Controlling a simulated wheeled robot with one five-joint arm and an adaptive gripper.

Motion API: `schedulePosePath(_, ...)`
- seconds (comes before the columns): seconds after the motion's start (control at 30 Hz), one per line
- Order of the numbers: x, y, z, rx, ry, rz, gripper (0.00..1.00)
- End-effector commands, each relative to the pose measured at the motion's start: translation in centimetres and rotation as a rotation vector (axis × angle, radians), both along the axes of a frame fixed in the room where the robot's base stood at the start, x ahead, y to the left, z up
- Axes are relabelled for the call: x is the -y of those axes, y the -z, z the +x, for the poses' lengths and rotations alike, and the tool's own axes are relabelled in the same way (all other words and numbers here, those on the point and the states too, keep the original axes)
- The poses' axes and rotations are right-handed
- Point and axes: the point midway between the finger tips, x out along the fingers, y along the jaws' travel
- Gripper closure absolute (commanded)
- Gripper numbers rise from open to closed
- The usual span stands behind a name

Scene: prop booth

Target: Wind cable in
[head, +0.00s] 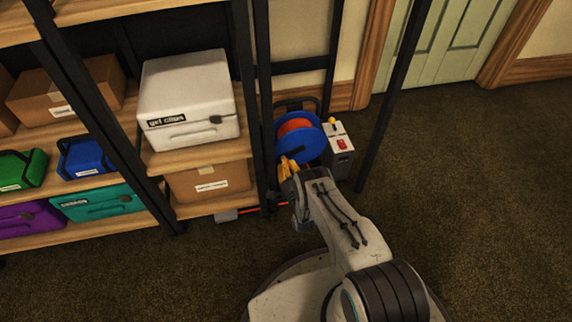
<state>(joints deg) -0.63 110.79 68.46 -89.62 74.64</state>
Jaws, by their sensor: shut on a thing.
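The cable reel (284,146) has blue flanges and an orange cable (296,126) wound between them. It stands on the floor in a dark frame, right of the shelf. My gripper (289,166) has orange-yellow fingers and is at the lower front of the reel. It is shut on a part of the reel, probably its crank; the fingers and wrist hide the gripped part. A stretch of orange cable lies on the floor left of my wrist and runs to a grey block-like end (226,215) by the shelf's foot.
A grey box with a red switch and yellow knob (338,146) stands right beside the reel. A shelf with black posts (252,100) and several cases and cartons is on the left. Another black post (393,100) rises at right. Carpet is clear at right.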

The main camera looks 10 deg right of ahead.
Motion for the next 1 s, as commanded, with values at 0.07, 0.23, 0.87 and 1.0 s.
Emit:
schedulePosePath(0.07,-0.3,-0.2,0.1,0.004,-0.004,-0.001,0.75)
schedulePosePath(0.23,-0.2,-0.1,0.1,0.003,-0.003,-0.001,0.60)
schedulePosePath(0.87,0.0,0.1,-1.8,-0.001,-0.001,-0.001,0.51)
schedulePosePath(1.0,0.0,0.1,-3.6,-0.001,-0.002,-0.001,0.51)
